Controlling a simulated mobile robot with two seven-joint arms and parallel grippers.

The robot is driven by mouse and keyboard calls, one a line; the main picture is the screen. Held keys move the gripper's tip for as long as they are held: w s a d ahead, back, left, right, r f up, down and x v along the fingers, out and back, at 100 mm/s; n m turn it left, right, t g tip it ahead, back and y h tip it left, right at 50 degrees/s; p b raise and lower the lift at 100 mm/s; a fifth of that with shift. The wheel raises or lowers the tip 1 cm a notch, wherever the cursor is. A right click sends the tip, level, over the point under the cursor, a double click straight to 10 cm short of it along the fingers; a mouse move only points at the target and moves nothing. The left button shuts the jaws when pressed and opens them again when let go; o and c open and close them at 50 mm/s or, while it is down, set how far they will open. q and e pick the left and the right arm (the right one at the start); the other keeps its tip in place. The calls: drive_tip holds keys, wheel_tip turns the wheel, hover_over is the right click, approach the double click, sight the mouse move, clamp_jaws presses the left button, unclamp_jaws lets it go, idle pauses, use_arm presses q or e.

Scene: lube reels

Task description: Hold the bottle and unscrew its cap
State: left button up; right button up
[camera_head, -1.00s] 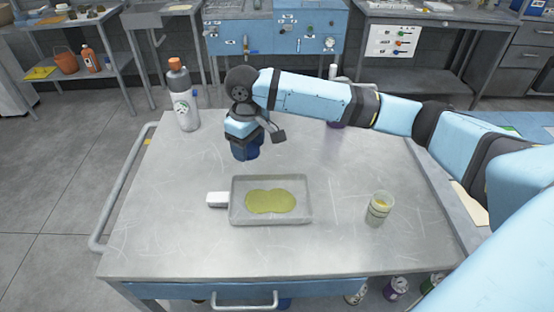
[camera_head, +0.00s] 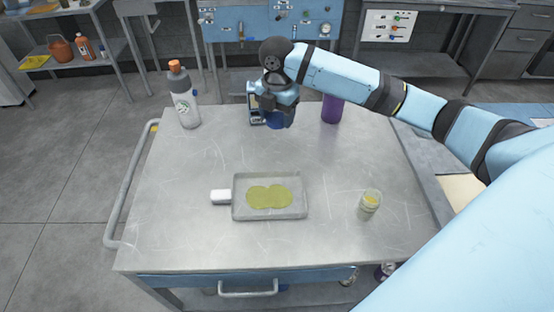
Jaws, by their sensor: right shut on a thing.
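A grey and white bottle with an orange cap (camera_head: 186,102) stands upright at the table's back left corner. A purple container (camera_head: 332,108) stands at the back right. My right gripper (camera_head: 278,108) is between them at the back of the table, apart from both. It is shut on a dark blue thing (camera_head: 281,121), which is mostly hidden by the gripper; I cannot tell whether it touches the table. My left gripper is not in view.
A clear cup of yellowish liquid (camera_head: 369,206) stands at the right. My right arm crosses above the table's right side. The left front is bare.

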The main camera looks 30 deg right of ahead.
hover_over(277, 165)
wheel_tip(277, 165, down, 12)
drive_tip(key=shift+f, duration=2.6)
drive_tip(key=shift+f, duration=0.1)
drive_tip(key=o, duration=0.8)
wheel_tip(277, 165, up, 12)
drive_tip(key=shift+r, duration=0.15)
